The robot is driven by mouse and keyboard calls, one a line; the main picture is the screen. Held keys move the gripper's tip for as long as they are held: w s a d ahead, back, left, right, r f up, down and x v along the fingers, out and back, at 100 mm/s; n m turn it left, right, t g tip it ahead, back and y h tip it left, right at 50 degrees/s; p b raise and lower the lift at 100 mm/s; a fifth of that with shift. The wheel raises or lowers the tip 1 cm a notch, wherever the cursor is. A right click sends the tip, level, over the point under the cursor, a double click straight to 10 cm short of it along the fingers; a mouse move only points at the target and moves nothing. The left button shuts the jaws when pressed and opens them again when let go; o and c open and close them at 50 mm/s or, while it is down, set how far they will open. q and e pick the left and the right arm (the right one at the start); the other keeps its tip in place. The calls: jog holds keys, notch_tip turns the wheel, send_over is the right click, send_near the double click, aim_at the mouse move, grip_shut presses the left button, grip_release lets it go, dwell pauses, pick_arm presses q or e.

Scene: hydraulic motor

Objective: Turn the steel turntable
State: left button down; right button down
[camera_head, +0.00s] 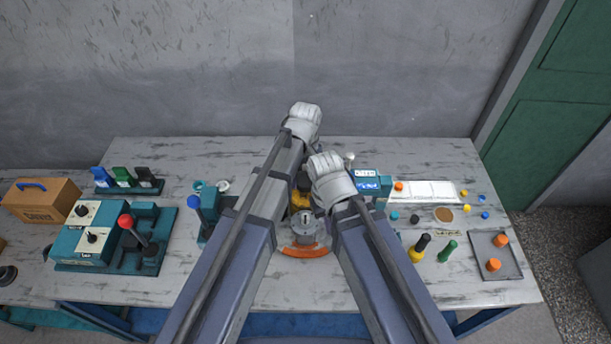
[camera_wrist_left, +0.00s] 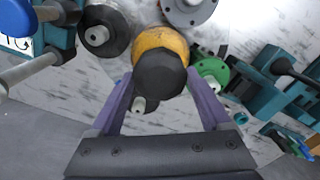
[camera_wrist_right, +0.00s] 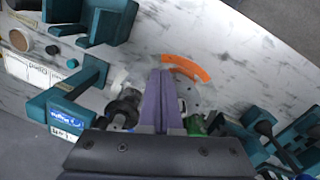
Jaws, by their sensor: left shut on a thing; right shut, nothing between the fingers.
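The steel turntable (camera_head: 307,231) shows between my two arms in the head view, with an orange arc (camera_head: 306,251) at its front. In the left wrist view, my left gripper (camera_wrist_left: 160,73) is shut on a yellow part with a dark faceted head (camera_wrist_left: 160,72). Dark, green (camera_wrist_left: 211,70) and steel (camera_wrist_left: 190,8) round parts stand around it. My right gripper (camera_wrist_right: 160,73) is shut and empty, with its fingers pointing toward the orange arc and a pale disc (camera_wrist_right: 190,92). My forearms hide much of the turntable in the head view; whether the right fingers touch anything cannot be told.
Teal control boxes (camera_head: 88,238) and a lever with a red knob (camera_head: 126,221) stand at left.

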dwell(0.3)
pick_arm(q)
grip_release()
jog(key=shift+r, duration=0.1)
notch_tip(320, 180, up, 8)
jog(key=p, duration=0.8)
jog(key=shift+f, duration=0.2)
